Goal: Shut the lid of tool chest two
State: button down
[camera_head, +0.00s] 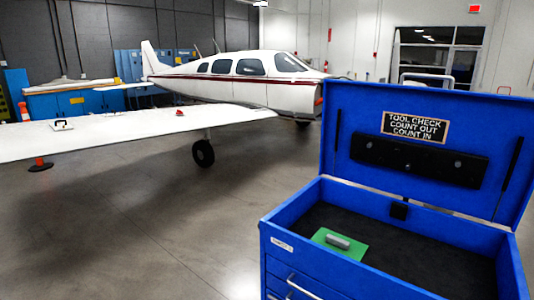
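A blue tool chest (283,246) stands at the right of the head view, cut off by the lower edge. Its blue lid (345,110) is raised, standing up and leaning slightly back. The lid's inside carries a sign (415,127) reading "TOOL CHECK COUNT OUT COUNT IN" and a black panel (420,160). A small label on the chest front is too small to read surely. In the dark open top lie a green mat (350,251) and a grey object (337,241) on it. My gripper is not in view.
A white airplane (235,80) stands behind on the left, its wing (120,132) reaching across the left side. An orange cone (40,163) stands under the wing. Grey floor (150,230) left of the chest is clear.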

aim_at(472, 154)
jog(key=i+j, duration=0.15)
jog(key=i, duration=0.4)
jog(key=i+j, duration=0.15)
jog(key=i, duration=0.35)
